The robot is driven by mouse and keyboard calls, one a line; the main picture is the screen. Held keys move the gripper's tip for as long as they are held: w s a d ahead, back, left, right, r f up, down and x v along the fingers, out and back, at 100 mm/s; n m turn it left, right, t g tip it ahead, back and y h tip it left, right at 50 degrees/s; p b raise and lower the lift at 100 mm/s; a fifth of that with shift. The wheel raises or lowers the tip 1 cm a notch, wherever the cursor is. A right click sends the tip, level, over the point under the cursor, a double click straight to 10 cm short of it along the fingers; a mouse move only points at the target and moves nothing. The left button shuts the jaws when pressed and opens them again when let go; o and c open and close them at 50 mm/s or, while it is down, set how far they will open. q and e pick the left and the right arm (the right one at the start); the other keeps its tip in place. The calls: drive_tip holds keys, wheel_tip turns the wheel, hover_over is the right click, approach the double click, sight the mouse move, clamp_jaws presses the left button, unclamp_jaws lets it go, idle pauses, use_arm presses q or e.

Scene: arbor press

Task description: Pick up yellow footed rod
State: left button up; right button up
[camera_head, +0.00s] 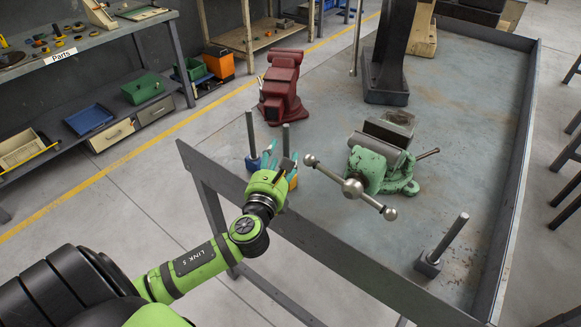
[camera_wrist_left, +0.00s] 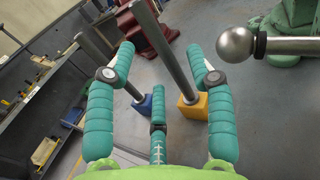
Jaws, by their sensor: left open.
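The yellow footed rod (camera_wrist_left: 193,108) has a grey upright rod on a yellow block foot. In the left wrist view it stands beyond my open left gripper (camera_wrist_left: 161,58), its foot by the right finger and its rod leaning up-left across the gap. In the head view my left gripper (camera_head: 280,164) is at the table's near-left edge and partly hides the yellow foot (camera_head: 292,182). The fingers appear apart, with nothing held between them. A blue footed rod (camera_head: 253,163) stands just left; it also shows in the left wrist view (camera_wrist_left: 143,105). My right gripper is not in view.
A green vise (camera_head: 380,172) with a ball-ended handle (camera_head: 352,187) stands close to the right. A red vise (camera_head: 282,90) is behind. A grey footed rod (camera_head: 430,263) stands at front right. The table (camera_head: 470,110) has a raised rim.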

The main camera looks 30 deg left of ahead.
sight(284, 145)
use_arm(q)
drive_tip(key=shift+p+x, duration=0.35)
drive_tip(key=shift+x, duration=0.65)
drive_tip(key=x, duration=0.2)
drive_tip(key=f+x, duration=0.1)
drive_tip(key=x, duration=0.1)
drive_tip(key=shift+a+r+p, duration=0.1)
drive_tip(key=shift+a+p, duration=0.05)
drive_tip(key=shift+p, duration=0.15)
drive_tip(key=shift+s+r, duration=0.1)
drive_tip(key=shift+c, duration=0.4)
clamp_jaws()
drive_tip(key=shift+r, duration=0.2)
